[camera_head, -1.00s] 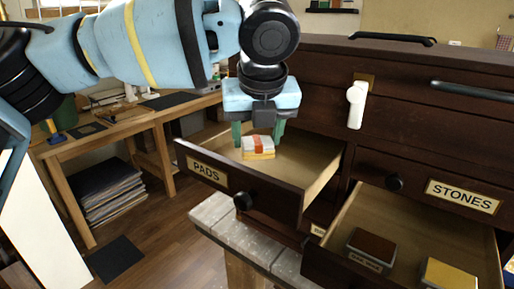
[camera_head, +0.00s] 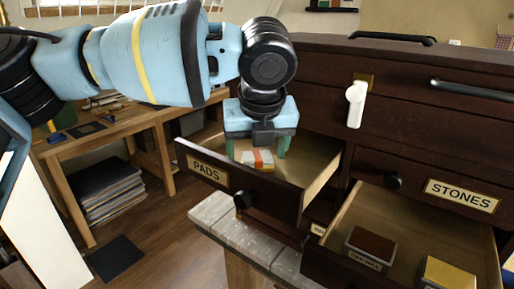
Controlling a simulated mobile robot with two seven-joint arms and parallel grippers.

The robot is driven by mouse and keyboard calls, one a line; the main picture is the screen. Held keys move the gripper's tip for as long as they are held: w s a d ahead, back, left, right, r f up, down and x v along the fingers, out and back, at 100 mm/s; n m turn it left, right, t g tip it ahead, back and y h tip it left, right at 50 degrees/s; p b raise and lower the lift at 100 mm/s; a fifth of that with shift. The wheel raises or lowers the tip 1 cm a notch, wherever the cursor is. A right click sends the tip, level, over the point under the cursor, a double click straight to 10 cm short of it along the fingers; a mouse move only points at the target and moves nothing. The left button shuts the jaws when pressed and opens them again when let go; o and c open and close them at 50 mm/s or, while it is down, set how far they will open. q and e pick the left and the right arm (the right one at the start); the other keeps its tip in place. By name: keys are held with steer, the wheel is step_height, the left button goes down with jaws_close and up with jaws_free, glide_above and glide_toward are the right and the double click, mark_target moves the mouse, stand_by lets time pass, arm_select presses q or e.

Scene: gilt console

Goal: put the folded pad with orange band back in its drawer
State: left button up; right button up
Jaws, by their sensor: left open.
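The folded pad (camera_head: 247,157), pale with an orange band, is in the open drawer labelled PADS (camera_head: 319,168). It appears to lie low inside, behind the drawer's front. My left gripper (camera_head: 257,152) is above and around the pad, with its green fingers apart on either side of it. The lower ends of the fingers are inside the drawer. I cannot tell whether either finger touches the pad. My right gripper is not in view.
A second open drawer labelled STONES (camera_head: 455,235) is at the lower right, with a brown-topped block (camera_head: 371,246) and a yellow-topped block (camera_head: 447,273) in it. A white handle (camera_head: 355,104) sticks out of the dark cabinet (camera_head: 430,130). A wooden desk (camera_head: 120,127) stands at the left.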

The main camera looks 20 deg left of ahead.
arm_select(q)
steer(key=v, duration=1.2)
steer(key=shift+r, duration=0.2)
stand_by(0.9)
